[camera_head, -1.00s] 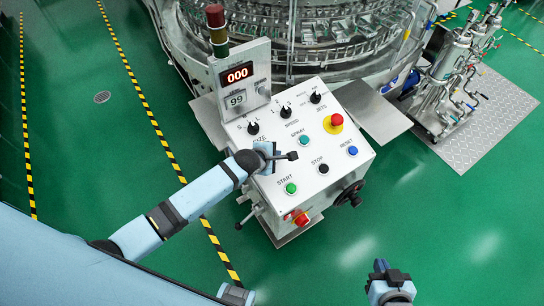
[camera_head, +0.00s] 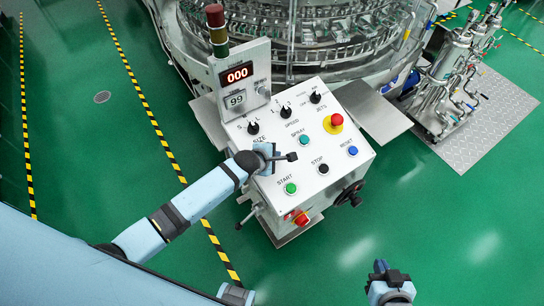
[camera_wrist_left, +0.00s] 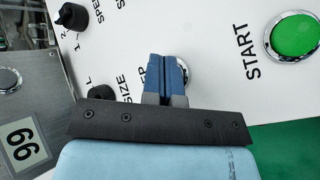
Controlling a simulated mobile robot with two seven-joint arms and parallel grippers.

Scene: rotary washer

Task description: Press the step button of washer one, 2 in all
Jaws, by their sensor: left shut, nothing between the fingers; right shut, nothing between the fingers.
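The washer's white control panel (camera_head: 318,190) stands in the middle of the head view. My left gripper (camera_head: 276,157) is shut and empty over its left part, between the SIZE knob (camera_head: 253,128) and the green START button (camera_head: 290,188). In the left wrist view, the shut fingers (camera_wrist_left: 167,78) cover most of a chrome-ringed button (camera_wrist_left: 184,71); only its rim shows. My right gripper (camera_head: 388,274) is shut and empty, low at right, away from the panel.
The panel also bears the SPRAY (camera_head: 304,140), STOP (camera_head: 323,169) and RESET (camera_head: 352,151) buttons and a red emergency knob (camera_head: 337,120). A red display (camera_head: 238,74) reads 000 above a plate (camera_head: 237,99) marked 99.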

